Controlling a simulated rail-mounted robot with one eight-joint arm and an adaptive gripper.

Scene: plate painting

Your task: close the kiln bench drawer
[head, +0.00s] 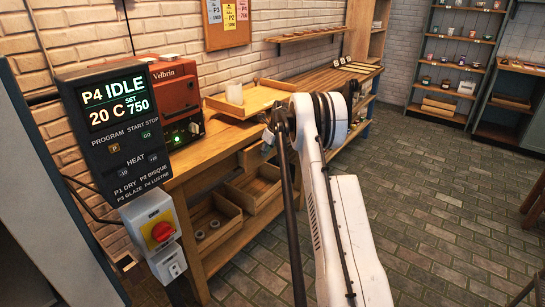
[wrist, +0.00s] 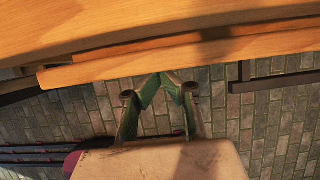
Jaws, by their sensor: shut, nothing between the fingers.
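The wooden kiln bench (head: 222,136) runs along the brick wall in the head view, and its top (wrist: 120,25) fills the upper wrist view. Just below its edge in the wrist view lies a long wooden strip (wrist: 90,70), which looks like the drawer front.
The red kiln (head: 176,100) and a wooden tray (head: 250,100) stand on the bench. Open wooden boxes (head: 255,190) sit on its lower shelf. The kiln controller (head: 115,130) is at the left. A dark bar (wrist: 275,82) shows at the right in the wrist view.

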